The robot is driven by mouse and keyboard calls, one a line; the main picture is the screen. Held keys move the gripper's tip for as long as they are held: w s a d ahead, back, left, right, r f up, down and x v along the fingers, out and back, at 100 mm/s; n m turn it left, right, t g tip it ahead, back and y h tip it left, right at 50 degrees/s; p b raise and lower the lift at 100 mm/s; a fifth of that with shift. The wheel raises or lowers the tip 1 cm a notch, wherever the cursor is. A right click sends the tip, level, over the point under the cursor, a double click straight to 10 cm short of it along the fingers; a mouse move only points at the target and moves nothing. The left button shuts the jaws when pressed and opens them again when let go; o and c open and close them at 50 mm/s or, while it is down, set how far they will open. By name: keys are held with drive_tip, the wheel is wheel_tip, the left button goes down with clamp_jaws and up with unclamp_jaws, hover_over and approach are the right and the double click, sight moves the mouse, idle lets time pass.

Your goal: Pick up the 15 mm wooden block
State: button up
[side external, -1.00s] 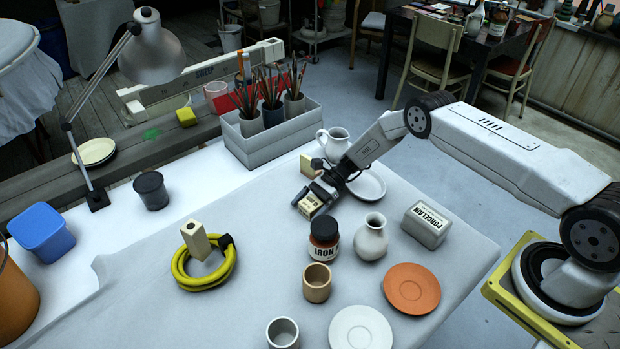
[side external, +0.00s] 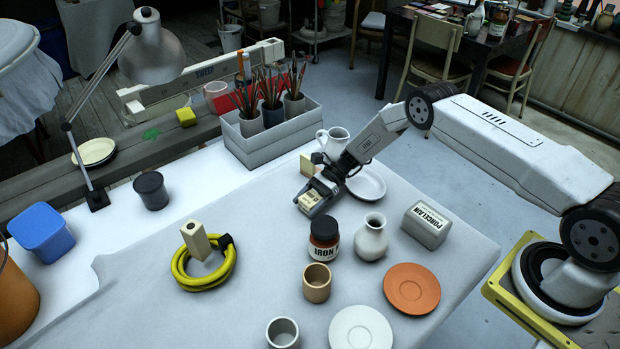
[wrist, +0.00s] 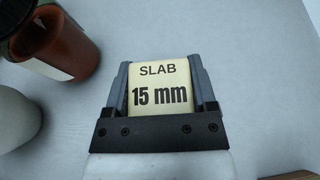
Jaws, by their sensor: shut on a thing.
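The 15 mm wooden block (wrist: 160,88) is pale yellow and marked "SLAB 15 mm" in the wrist view. It sits between both fingers of my gripper (wrist: 161,82), which are shut on it. In the side view the block (side external: 309,199) shows at the tip of my gripper (side external: 312,198), above the grey cloth, left of the iron jar. I cannot tell whether the block touches the cloth.
The iron jar (side external: 323,239) stands close in front, with a white vase (side external: 371,238) to its right. Another pale block (side external: 308,165) and a white pitcher (side external: 334,142) are behind. A yellow coil (side external: 184,268) rings an upright block (side external: 195,240). Cloth between coil and gripper is clear.

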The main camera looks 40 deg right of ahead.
sight(309, 199)
drive_tip(key=shift+r, duration=4.1)
drive_tip(key=shift+d, duration=0.1)
